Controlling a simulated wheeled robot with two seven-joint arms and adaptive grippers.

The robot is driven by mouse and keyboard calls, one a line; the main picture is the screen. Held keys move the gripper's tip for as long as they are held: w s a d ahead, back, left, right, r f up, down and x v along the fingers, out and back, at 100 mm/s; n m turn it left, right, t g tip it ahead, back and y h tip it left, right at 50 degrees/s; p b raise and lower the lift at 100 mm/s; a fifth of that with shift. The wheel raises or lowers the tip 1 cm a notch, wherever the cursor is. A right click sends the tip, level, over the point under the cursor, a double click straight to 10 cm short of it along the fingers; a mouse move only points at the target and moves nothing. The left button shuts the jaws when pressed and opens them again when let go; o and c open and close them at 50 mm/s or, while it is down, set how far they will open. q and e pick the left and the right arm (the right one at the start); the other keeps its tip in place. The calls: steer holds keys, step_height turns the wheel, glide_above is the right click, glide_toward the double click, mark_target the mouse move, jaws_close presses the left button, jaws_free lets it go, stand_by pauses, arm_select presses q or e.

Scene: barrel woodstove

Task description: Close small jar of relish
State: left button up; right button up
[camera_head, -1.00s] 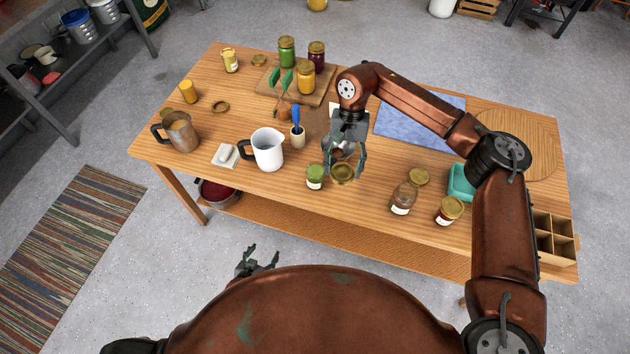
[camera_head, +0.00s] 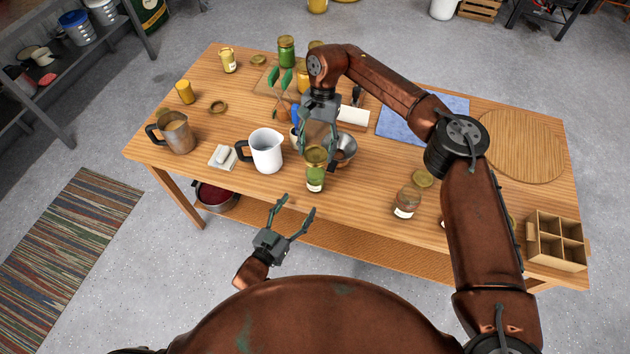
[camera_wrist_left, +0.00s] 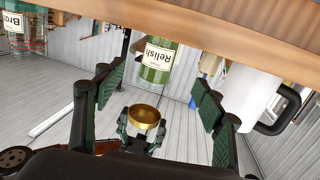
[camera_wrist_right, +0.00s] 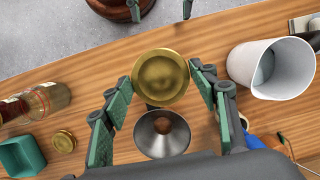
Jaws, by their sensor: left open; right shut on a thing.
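The small relish jar (camera_head: 315,182), green with a white label, stands upright near the table's front edge. It hangs upside down in the left wrist view (camera_wrist_left: 157,62), where "Relish" is readable. My right gripper (camera_head: 318,150) is shut on a round gold lid (camera_wrist_right: 161,78). The lid shows apart from the jar in the left wrist view (camera_wrist_left: 143,116), held above its mouth. The lid hides the jar in the right wrist view. My left gripper (camera_head: 298,206) is open and empty in front of the table edge, its fingers pointing toward the jar.
A brown-filled jar (camera_head: 407,202) and another gold lid (camera_head: 422,178) are to the right. A wooden divided box (camera_head: 556,238) sits at the right end.

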mark_target(311, 187)
arm_select(q)
steer(key=x, duration=1.2)
jaws_close()
arm_select(e)
steer(key=shift+f, duration=2.5)
